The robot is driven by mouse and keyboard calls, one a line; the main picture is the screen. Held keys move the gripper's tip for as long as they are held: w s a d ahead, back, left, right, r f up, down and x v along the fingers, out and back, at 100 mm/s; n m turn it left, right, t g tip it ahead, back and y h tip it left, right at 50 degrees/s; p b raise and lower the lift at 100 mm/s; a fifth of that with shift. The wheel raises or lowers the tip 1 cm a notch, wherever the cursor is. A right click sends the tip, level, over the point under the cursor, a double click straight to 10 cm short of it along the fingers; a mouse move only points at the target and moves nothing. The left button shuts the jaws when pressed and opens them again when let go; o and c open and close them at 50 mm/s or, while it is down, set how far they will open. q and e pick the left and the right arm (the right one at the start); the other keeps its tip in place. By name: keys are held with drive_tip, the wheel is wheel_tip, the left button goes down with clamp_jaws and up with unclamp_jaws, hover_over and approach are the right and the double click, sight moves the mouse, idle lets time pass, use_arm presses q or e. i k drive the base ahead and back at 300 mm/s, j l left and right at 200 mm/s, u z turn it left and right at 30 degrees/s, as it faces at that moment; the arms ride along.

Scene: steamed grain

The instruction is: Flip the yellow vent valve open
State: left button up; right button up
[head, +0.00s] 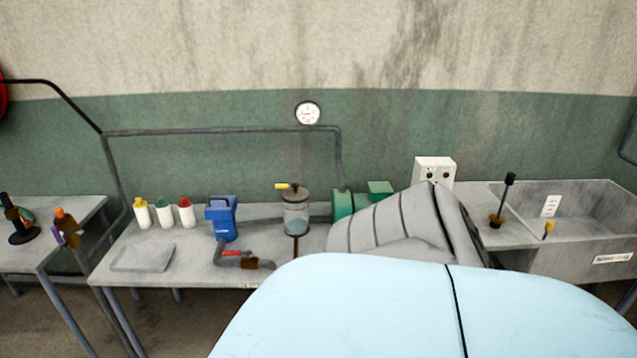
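The lever lies roughly level and points left from the lid's centre. The jar is upright, with a bluish lower part. A second yellow-topped piece (549,227) stands at the sink's near left edge; I cannot tell what it is. Neither of my grippers shows in the head view.
A blue jug (222,217), three capped bottles (165,216) and a shallow tray (143,258) share the workbench (190,262). A red-handled pipe valve (232,254) is in front. Large pale blue and grey ribbed shapes block the lower right. A gauge (308,113) hangs on the wall.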

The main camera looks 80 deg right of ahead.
sight(295, 186)
drive_tip(key=z, duration=2.3)
drive_tip(key=i+j, duration=0.3)
drive_tip(key=i, duration=0.15)
drive_tip(key=i+j+u, duration=0.1)
drive_tip(key=i+j, duration=0.2)
drive_tip(key=i, duration=0.15)
drive_tip(key=i+j, duration=0.25)
drive_tip(key=i, duration=0.25)
drive_tip(key=i+j, duration=0.25)
drive_tip(key=i, duration=0.2)
drive_tip(key=i+j+u, duration=0.1)
drive_tip(key=i+j, duration=0.2)
drive_tip(key=i, duration=0.2)
